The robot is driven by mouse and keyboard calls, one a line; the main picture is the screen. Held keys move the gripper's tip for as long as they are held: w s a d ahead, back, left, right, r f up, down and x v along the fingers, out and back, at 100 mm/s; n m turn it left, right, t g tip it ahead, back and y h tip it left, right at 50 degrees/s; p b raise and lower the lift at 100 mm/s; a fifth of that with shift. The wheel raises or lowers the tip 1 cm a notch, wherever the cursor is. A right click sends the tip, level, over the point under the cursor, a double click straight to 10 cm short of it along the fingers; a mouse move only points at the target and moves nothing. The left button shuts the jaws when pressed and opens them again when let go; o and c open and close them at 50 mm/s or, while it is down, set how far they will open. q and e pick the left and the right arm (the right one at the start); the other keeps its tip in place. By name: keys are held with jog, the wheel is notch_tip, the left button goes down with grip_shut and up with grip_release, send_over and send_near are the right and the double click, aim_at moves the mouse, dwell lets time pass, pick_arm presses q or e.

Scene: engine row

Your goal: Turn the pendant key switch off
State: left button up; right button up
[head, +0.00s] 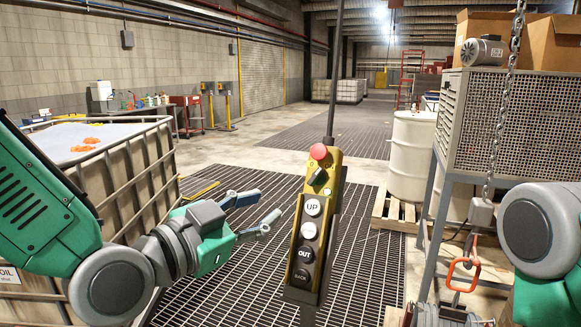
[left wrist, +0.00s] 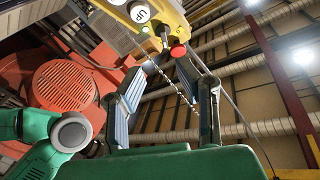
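A yellow pendant (head: 324,205) hangs upright from a dark cable at the centre of the head view. Its face carries a red mushroom button (head: 318,152), a dark key switch (head: 318,178) with green beside it, and round buttons including UP and OUT. My left gripper (head: 267,204) is open and empty, left of the pendant and apart from it, fingers pointing toward it. In the left wrist view, the pendant (left wrist: 143,30), key switch (left wrist: 163,34) and red button (left wrist: 178,51) show beyond the open left fingers (left wrist: 163,68). My right gripper is out of view.
A caged tank (head: 135,190) stands at the left. At the right are a mesh crate on a stand (head: 505,125), a white drum (head: 413,155), and a hanging chain (head: 508,85) with an orange hook (head: 461,276). Grated floor lies behind the pendant.

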aim_at(313, 178)
pick_arm(q)
jog(key=p+x, duration=0.1)
jog(key=x, duration=0.3)
jog(key=p+x, duration=0.1)
jog(key=x, duration=0.4)
jog(key=r+p+x, duration=0.1)
jog(key=x, duration=0.3)
jog(key=shift+w+d, duration=0.3)
grip_shut()
